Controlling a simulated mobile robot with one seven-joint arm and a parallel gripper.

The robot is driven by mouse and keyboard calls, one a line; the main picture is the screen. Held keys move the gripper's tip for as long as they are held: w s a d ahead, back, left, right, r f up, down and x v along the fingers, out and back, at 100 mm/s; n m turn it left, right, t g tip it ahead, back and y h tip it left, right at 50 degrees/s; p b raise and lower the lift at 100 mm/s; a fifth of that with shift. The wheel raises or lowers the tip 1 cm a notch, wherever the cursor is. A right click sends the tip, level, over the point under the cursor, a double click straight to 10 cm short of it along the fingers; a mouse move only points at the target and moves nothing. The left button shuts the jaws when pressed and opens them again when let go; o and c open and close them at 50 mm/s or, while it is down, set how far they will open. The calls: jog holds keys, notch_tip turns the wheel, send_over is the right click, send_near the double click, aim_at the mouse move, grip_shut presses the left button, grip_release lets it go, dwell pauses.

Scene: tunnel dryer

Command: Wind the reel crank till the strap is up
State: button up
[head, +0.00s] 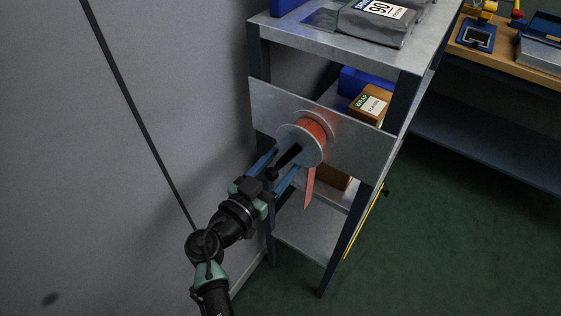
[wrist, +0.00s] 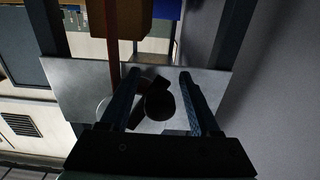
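The reel (head: 303,150) is mounted on a grey metal plate on the rack's side, with orange-red strap wound on its drum. A length of strap (head: 308,190) hangs below the reel in the head view; it also shows in the wrist view (wrist: 112,45). The black crank (head: 288,157) sits on the reel's near face. Its round knob (wrist: 160,103) shows in the wrist view. My gripper (head: 283,162) is at the crank, its two blue fingers apart on either side of the knob. In the wrist view (wrist: 158,74) gaps show beside the knob, so it looks open.
The metal rack (head: 285,35) holds grey bags on top and a cardboard box (head: 370,103) and blue bin (head: 357,80) on the shelf below. A grey wall (head: 150,60) stands close on the left. A workbench (head: 510,60) is at the right; green floor (head: 440,220) is clear.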

grip_shut()
jog(key=shift+a, duration=0.1)
dwell(1.1)
